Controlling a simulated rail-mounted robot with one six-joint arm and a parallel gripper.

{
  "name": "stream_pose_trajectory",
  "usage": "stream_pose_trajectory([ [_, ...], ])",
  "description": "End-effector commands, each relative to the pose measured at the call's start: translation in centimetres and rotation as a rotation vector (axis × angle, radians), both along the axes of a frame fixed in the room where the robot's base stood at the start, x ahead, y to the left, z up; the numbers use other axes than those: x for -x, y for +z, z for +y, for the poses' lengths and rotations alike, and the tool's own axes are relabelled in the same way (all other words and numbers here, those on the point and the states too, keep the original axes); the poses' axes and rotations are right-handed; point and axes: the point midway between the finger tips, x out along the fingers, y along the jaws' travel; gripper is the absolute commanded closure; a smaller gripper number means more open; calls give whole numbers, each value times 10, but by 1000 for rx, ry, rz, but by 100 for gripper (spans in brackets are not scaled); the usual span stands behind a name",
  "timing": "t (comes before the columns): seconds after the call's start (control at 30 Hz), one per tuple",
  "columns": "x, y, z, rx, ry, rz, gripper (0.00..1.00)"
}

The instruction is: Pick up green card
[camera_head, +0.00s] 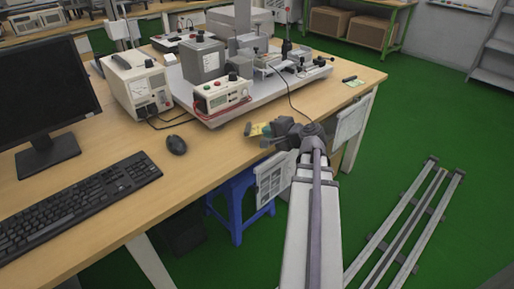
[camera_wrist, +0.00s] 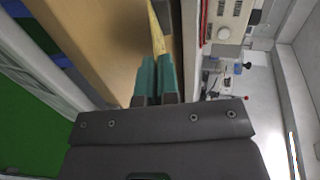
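My gripper (camera_head: 265,132) is over the table's front edge, to the right of the mouse. Its two teal fingertips (camera_wrist: 156,75) are close together in the wrist view. A thin yellow card (camera_wrist: 156,30) is seen nearly edge-on, running up from between them. In the head view this card (camera_head: 256,129) looks yellow at the tip of my gripper, partly hidden by it. The gripper looks shut on this card. A small yellow-green card (camera_head: 354,83) lies near the table's right end, beside a black pen-like object (camera_head: 349,78). No clearly green card shows in the gripper.
A white platform (camera_head: 262,96) with test instruments stands behind my gripper. A power supply (camera_head: 138,86), mouse (camera_head: 176,144), keyboard (camera_head: 78,199) and monitor (camera_head: 45,103) are to the left. A blue stool (camera_head: 236,205) is under the table. Bare tabletop lies around the mouse.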

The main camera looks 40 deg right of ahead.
Motion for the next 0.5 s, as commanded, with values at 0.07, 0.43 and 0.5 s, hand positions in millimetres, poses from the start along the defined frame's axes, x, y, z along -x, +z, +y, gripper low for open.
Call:
stream_pose_trajectory([
  [0.07,0,-7,0,0,0,0,100],
  [0.43,0,-5,0,0,0,0,86],
  [0.5,0,-5,0,0,0,0,81],
])
